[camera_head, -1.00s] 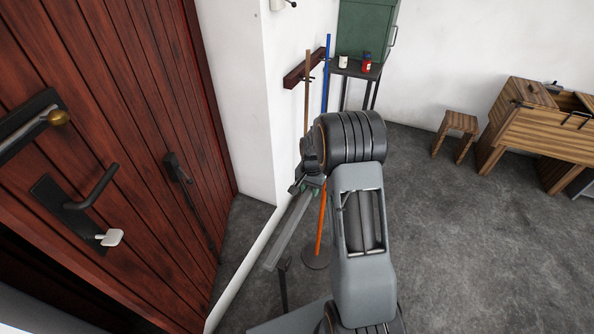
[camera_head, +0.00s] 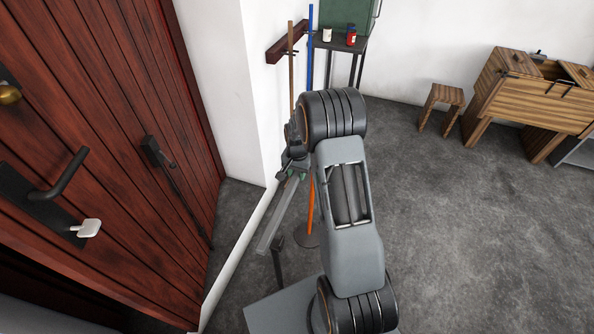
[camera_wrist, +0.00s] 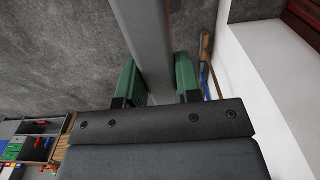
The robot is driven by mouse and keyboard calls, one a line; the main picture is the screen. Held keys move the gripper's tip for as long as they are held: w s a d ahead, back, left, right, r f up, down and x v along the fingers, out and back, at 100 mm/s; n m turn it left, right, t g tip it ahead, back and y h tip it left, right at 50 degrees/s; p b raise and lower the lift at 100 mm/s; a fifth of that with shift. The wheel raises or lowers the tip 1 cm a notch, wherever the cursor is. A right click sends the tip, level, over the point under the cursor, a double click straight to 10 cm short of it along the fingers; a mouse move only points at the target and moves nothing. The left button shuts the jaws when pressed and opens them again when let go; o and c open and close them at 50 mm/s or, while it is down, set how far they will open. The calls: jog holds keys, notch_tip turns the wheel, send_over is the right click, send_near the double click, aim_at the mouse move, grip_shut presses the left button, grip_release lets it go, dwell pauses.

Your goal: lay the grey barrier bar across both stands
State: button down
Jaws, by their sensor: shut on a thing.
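The grey barrier bar (camera_head: 273,222) is held in my gripper (camera_head: 294,172), slanting down to the lower left in the head view. In the wrist view, the green-padded fingers of my gripper (camera_wrist: 158,84) are shut on the bar (camera_wrist: 147,35), which runs away between them. An orange post (camera_head: 311,212) on a round floor base stands just right of the bar, its top hidden by my arm. A dark post (camera_head: 278,262) with a widened top stands near the bar's lower end; both look like the stands. I cannot tell whether the bar touches either.
A red-brown wooden door (camera_head: 110,150) with black handles is close on the left, beside a white wall (camera_head: 225,90). Brown and blue poles (camera_head: 310,45) lean by a wall rack. A small table (camera_head: 340,43), stool (camera_head: 442,100) and wooden bench (camera_head: 530,95) stand behind. Floor to the right is clear.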

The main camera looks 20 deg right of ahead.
jog(key=shift+f+b, duration=2.6)
jog(key=shift+f, duration=0.9)
jog(key=c, duration=0.7)
grip_release()
jog(key=shift+c, duration=0.2)
jog(key=shift+r, duration=0.1)
notch_tip(320, 180, up, 14)
jog(key=shift+f+b, duration=0.15)
jog(key=shift+b, duration=0.5)
